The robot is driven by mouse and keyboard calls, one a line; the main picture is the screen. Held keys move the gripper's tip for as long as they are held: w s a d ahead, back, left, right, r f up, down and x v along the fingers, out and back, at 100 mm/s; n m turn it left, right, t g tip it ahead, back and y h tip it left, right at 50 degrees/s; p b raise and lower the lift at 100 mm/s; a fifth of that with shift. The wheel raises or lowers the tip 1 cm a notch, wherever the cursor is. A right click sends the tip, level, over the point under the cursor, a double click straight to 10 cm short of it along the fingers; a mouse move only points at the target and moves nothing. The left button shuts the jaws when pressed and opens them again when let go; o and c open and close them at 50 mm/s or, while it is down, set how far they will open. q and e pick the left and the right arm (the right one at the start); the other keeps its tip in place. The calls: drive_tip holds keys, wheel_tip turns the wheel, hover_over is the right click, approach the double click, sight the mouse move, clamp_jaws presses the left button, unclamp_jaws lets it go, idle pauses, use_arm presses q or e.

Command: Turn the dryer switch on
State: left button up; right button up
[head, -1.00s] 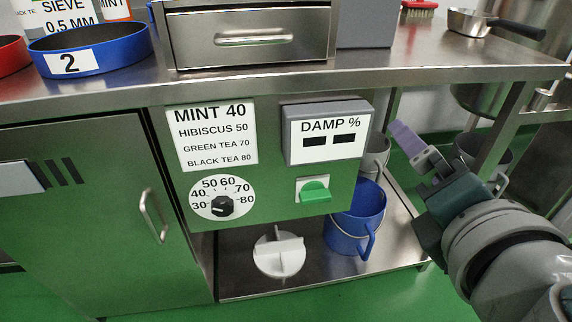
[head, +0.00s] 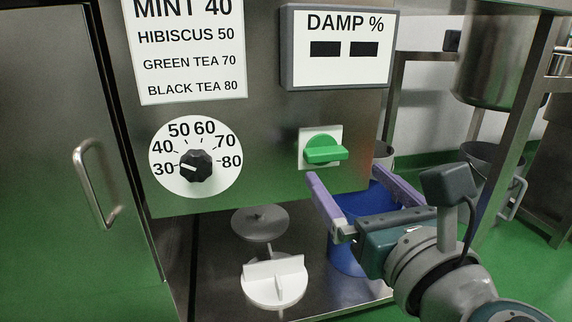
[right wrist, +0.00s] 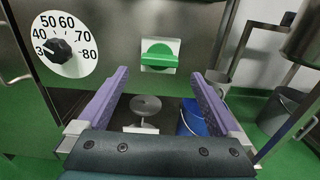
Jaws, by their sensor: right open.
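The dryer switch is a green knob (head: 325,150) on a white plate on the steel front panel, below the damp display (head: 344,49). Its handle lies about level. In the right wrist view the green switch (right wrist: 159,58) sits ahead, between and beyond the fingertips. My right gripper (head: 345,175) is open, with its purple fingers spread and empty, just below and in front of the switch. It does not appear to touch it. The open fingers also show in the right wrist view (right wrist: 160,85). My left gripper is not in view.
A black temperature dial (head: 196,166) on a white disc is left of the switch, pointing near 30. A blue bucket (head: 350,205) and a white paddle piece (head: 274,282) stand below the panel. A cabinet door handle (head: 97,185) juts out at left.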

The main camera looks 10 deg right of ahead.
sight(329, 156)
drive_tip(key=w+b, duration=0.1)
drive_tip(key=w, duration=0.4)
drive_tip(key=shift+a+f+b, duration=0.1)
drive_tip(key=shift+b, duration=0.2)
drive_tip(key=shift+w, duration=0.75)
drive_tip(key=c, duration=1.2)
